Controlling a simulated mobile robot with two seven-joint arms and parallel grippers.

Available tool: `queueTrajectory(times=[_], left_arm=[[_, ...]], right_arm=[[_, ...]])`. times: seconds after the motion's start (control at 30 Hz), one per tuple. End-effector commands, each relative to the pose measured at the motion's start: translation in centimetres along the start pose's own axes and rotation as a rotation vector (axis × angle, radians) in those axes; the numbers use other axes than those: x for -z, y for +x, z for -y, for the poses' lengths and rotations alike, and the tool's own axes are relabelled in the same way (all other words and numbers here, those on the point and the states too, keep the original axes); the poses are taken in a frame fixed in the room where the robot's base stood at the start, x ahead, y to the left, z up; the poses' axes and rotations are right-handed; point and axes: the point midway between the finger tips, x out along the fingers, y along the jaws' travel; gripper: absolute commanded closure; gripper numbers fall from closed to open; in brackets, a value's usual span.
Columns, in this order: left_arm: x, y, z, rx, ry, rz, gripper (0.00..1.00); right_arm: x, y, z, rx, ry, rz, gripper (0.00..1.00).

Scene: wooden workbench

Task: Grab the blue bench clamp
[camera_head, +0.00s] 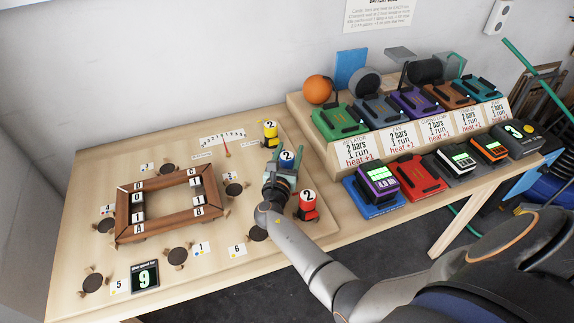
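The blue bench clamp (287,157), with a white "2" label on top, stands on the wooden workbench (110,175) right of the wooden frame. My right gripper (283,172) is directly at the clamp, coming from the lower right, and covers its lower part. Whether the fingers are closed on it is hidden by the gripper's own body. A yellow clamp (270,134) stands just behind the blue one. A red clamp (308,206), also labelled "2", stands close to the right of my gripper. My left gripper is not in view.
A wooden frame (168,228) with lettered corners lies on the left, ringed by several dark round pads and number cards. A small display (145,277) reads 9. A stepped shelf (300,108) with coloured chargers and tools stands at the right.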

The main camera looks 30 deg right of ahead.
Motion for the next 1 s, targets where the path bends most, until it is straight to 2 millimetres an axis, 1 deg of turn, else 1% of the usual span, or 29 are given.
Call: queueTrajectory(times=[0.03, 0.07, 0.4, 0.5, 1.0], left_arm=[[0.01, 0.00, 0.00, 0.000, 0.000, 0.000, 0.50], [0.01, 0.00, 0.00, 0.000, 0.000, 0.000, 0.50], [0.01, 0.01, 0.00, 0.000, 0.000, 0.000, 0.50], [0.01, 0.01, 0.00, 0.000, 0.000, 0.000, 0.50], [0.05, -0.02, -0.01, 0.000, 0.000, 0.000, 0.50]], right_arm=[[0.00, 0.00, 0.00, 0.000, 0.000, 0.000, 0.49], [0.00, 0.01, 0.00, 0.000, 0.000, 0.000, 0.53], [0.00, 0.01, 0.00, 0.000, 0.000, 0.000, 0.91], [0.00, 0.01, 0.01, 0.000, 0.000, 0.000, 1.00], [-0.19, 0.09, 0.01, 0.000, 0.001, 0.003, 1.00]])
